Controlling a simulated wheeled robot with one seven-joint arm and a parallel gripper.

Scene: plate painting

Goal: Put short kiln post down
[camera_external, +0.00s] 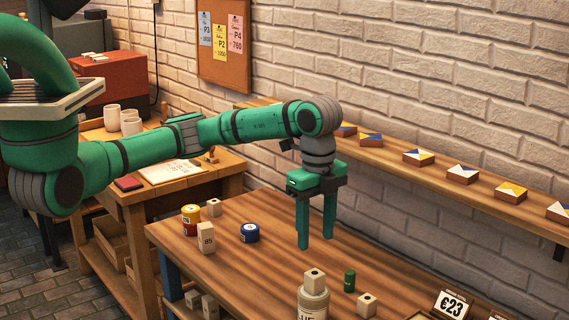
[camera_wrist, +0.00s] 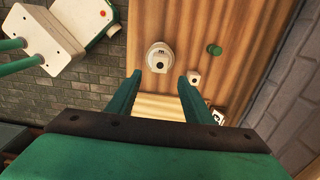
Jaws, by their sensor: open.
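Several cream kiln posts show in the external view. One short post (camera_external: 314,281) with a dark hole in its top sits on the lid of a cream jar (camera_external: 313,304) at the front of the table. The same post (camera_wrist: 160,65) appears on the jar in the wrist view. Another short post (camera_external: 366,304) stands right of the jar; it also shows in the wrist view (camera_wrist: 193,77). A small post (camera_external: 214,207) and a taller one marked 80 (camera_external: 206,239) stand at the left. My gripper (camera_external: 316,238) is open and empty above the table, behind the jar.
A dark green cylinder (camera_external: 349,281) stands beside the jar. A blue pot (camera_external: 250,233) and a yellow-red pot (camera_external: 190,218) stand at left. A price sign (camera_external: 451,305) is at front right. A wall shelf (camera_external: 390,163) holds painted tiles. The wooden table (camera_external: 270,275) has clear room in its middle.

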